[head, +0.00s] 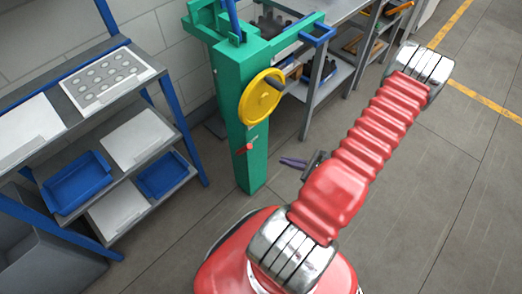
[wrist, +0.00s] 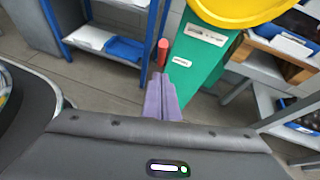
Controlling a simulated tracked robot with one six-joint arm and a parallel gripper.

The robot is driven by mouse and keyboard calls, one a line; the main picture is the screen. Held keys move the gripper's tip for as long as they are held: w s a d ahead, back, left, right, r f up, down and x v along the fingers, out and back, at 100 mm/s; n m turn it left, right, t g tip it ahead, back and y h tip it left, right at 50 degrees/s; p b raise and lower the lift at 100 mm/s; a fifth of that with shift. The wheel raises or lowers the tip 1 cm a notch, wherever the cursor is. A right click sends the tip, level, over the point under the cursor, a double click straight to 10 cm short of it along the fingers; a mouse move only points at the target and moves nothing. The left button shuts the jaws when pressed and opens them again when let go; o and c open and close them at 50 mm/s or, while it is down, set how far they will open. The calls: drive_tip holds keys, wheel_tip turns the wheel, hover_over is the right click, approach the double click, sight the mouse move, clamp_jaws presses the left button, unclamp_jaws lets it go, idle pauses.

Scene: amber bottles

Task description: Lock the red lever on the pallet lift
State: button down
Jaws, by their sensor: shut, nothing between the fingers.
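The pallet lift is a green column (head: 240,120) with a yellow handwheel (head: 261,97) on its side. The red lever (head: 246,148) is small and sits low on the column, below the wheel. In the wrist view the red lever (wrist: 162,52) stands upright, just beyond my fingertips. My gripper (head: 293,162) is to the right of the column, a little lower than the lever, apart from it in the head view. In the wrist view my purple fingers (wrist: 161,98) are together and empty. Whether they touch the lever cannot be told.
A blue-framed shelf (head: 115,165) with trays and bins stands on the left. A grey workbench with shelves (head: 345,70) stands behind the lift on the right. Grey floor (head: 430,190) is free at the right, with yellow lines farther off.

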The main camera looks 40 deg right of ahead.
drive_tip(key=shift+s+d+f, duration=0.1)
drive_tip(key=shift+s+f, duration=0.05)
drive_tip(key=shift+f, duration=0.1)
drive_tip(key=w+r+x, duration=0.1)
drive_tip(key=r+x, duration=0.1)
drive_tip(key=x, duration=1.1)
drive_tip(key=shift+r, duration=0.3)
idle(0.5)
